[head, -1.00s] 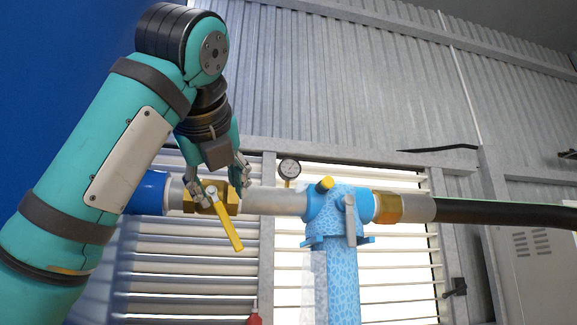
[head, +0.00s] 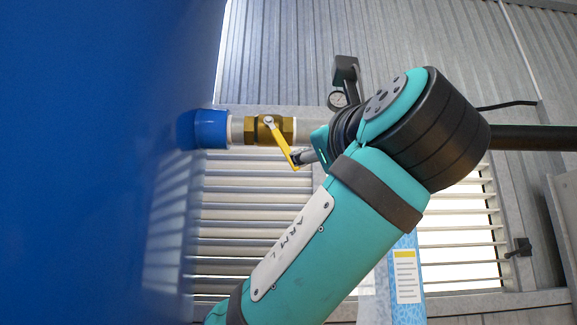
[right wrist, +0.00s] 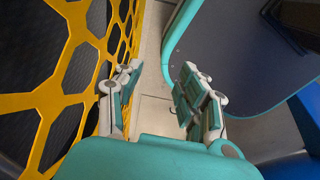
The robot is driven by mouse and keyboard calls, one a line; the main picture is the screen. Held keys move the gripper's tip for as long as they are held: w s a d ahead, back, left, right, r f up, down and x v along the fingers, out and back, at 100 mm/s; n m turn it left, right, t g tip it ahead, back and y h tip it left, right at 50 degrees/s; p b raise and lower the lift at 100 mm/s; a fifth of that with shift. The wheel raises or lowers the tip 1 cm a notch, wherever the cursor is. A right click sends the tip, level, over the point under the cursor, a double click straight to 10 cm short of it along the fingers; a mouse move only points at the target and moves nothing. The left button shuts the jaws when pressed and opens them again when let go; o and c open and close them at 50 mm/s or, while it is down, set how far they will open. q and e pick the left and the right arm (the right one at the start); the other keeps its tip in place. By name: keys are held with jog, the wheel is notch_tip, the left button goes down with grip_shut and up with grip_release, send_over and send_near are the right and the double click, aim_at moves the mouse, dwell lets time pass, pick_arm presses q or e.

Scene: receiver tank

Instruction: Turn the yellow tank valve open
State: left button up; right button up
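The yellow valve handle (head: 281,142) slants down and to the right from its pivot on the brass valve body (head: 255,131) in the head view. The valve sits on a horizontal pipe beside a blue tank fitting (head: 205,129). My left gripper (head: 299,160) is at the lower end of the handle, on its right side, and looks to be touching it or very close. Its fingers are small and partly hidden, so I cannot tell whether they are shut. In the right wrist view my right gripper (right wrist: 158,80) is open and empty, its fingers apart.
The large blue tank wall (head: 90,160) fills the left. A pressure gauge (head: 337,100) shows behind my left arm, and a black hose (head: 535,137) runs off right. In the right wrist view a yellow honeycomb lattice (right wrist: 75,85) is close to the left of my right gripper.

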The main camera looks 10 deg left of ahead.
aim_at(288, 152)
pick_arm(q)
jog(key=p+x, duration=0.2)
jog(key=x, duration=0.3)
jog(key=p+x, duration=0.3)
jog(key=x, duration=0.2)
jog(key=p+x, duration=0.3)
jog(key=x, duration=0.3)
jog(key=shift+s+a+r, duration=0.15)
jog(key=shift+a, duration=0.2)
jog(key=shift+w+a+p, duration=0.2)
jog(key=shift+w+p, duration=0.25)
jog(key=shift+w, duration=0.2)
jog(key=shift+s, duration=0.1)
jog(key=shift+c, duration=0.4)
grip_shut()
